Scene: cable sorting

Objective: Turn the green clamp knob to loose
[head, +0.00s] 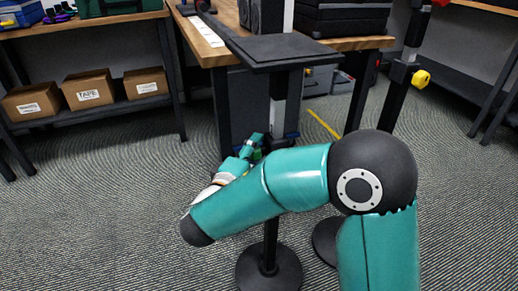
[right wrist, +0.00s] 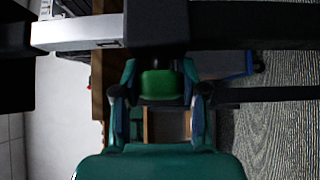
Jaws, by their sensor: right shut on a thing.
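The green clamp knob (right wrist: 162,86) is in the middle of the right wrist view, below a dark clamp block. My right gripper (right wrist: 160,92) has a finger on each side of the knob and is shut on it. In the head view the gripper (head: 254,149) reaches the pole of a stand from the left, and only a small bit of green shows between its fingers. The stand has a flat black top plate (head: 283,50) and a round black base (head: 269,270). My arm hides part of the pole. The knob's turn angle cannot be told. My left gripper is not in view.
A wooden table (head: 207,52) with black cases stands right behind the stand. A second stand with a yellow knob (head: 421,78) is at the right. Cardboard boxes (head: 88,90) sit on a shelf at the left. The carpet at the left front is clear.

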